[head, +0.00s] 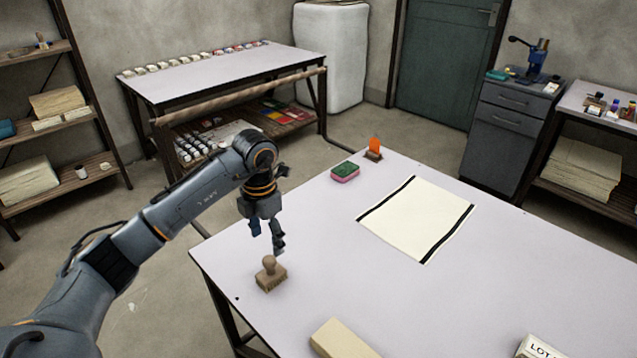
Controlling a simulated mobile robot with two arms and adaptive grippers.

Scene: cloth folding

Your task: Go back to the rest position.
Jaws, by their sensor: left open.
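My left gripper (267,243) hangs fingers-down over the left part of the white table (300,225). Its jaws are open and empty. A wooden stamp (271,274) with a round knob stands upright on the table just below the fingertips; I cannot tell whether they touch it. A cream cloth (416,218) with two black edge bands lies flat on the table to the right. My right gripper is not in view.
A green and pink sponge (345,172) and an orange item on a small dark base (374,149) stand at the far edge. A beige block (342,338) and a lettered white box (538,347) lie at the front. Table room between stamp and cloth is clear.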

